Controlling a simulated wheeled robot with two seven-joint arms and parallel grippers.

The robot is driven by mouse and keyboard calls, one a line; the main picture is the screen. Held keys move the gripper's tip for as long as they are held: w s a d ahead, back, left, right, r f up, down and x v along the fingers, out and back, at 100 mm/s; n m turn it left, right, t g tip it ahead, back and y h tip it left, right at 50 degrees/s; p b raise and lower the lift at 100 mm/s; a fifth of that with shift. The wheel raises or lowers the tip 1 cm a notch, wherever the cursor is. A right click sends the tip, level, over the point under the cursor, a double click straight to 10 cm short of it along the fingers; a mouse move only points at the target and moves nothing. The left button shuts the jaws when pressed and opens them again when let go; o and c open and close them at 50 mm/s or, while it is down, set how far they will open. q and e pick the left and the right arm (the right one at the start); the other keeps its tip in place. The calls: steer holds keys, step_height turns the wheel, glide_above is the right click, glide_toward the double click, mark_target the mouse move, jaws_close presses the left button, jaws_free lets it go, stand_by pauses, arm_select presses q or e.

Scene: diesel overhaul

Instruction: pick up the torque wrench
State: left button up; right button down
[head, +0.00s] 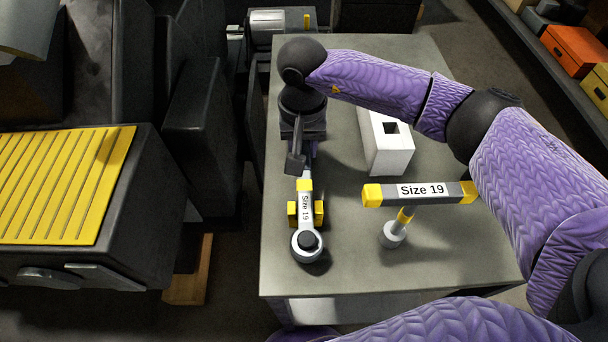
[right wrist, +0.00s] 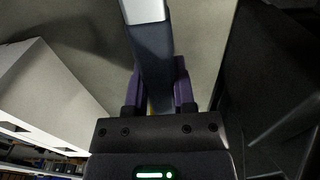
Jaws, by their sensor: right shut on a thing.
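The torque wrench (head: 305,208) has a grey ring head, yellow bands and a "Size 19" label. It lies lengthwise along the left side of the grey workbench (head: 345,270), ring end toward the front edge. My right gripper (head: 297,150) is at its far, handle end and shut on it. In the right wrist view the dark handle (right wrist: 153,55) passes between the two purple fingers of the right gripper (right wrist: 158,85). I cannot tell whether the wrench touches the bench. My left gripper is not in view.
A T-handled "Size 19" tool (head: 420,191) stands right of the wrench. A white block with a square hole (head: 388,145) stands behind it. A yellow-ribbed dark machine (head: 60,185) is at the left. Boxes (head: 575,52) line a shelf at the far right.

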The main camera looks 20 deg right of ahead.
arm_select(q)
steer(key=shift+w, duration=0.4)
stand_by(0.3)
arm_select(e)
step_height(320, 180, up, 10)
steer(key=shift+f+p, duration=0.2)
steer(key=shift+p, duration=0.9)
steer(key=shift+r, duration=0.3)
steer(key=c, duration=1)
jaws_free()
jaws_close()
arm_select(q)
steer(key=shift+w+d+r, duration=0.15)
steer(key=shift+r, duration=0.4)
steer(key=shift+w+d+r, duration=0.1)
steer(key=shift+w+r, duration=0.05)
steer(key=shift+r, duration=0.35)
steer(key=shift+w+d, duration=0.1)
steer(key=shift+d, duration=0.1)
